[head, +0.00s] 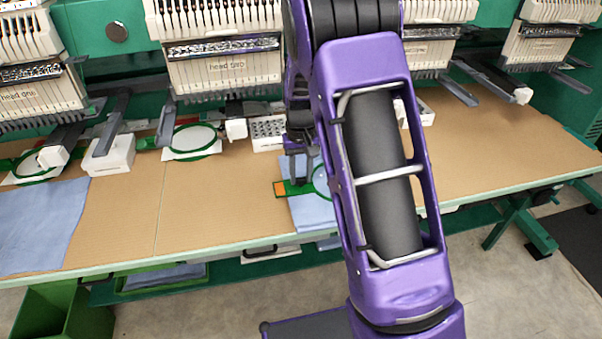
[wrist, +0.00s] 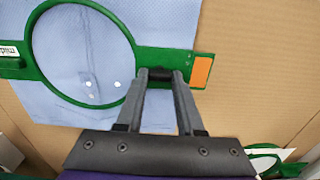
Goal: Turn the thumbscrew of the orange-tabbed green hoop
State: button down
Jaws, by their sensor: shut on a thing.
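The green hoop (wrist: 49,86) lies around light blue cloth (wrist: 75,112) on the table in the wrist view. Its right arm ends in an orange tab (wrist: 201,72). In the head view the orange tab (head: 280,188) and part of the hoop show left of my arm, which hides the rest. My gripper (wrist: 160,76) is at the hoop's right side, between the ring and the orange tab. Its fingers are shut on a small dark piece there, the thumbscrew, mostly hidden by the fingertips. My gripper also shows in the head view (head: 298,172).
Embroidery heads (head: 222,75) stand along the back of the brown table (head: 125,210). Other green hoops (head: 192,141) and white boxes (head: 110,157) stand behind. More blue cloth (head: 38,222) lies at the far left. The table between the cloths is clear.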

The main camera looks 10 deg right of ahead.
aim_at(301, 178)
jog(key=c, duration=0.5)
grip_release()
notch_tip(301, 178, up, 17)
jog(key=shift+r+p, duration=0.2)
jog(key=shift+p, duration=0.7)
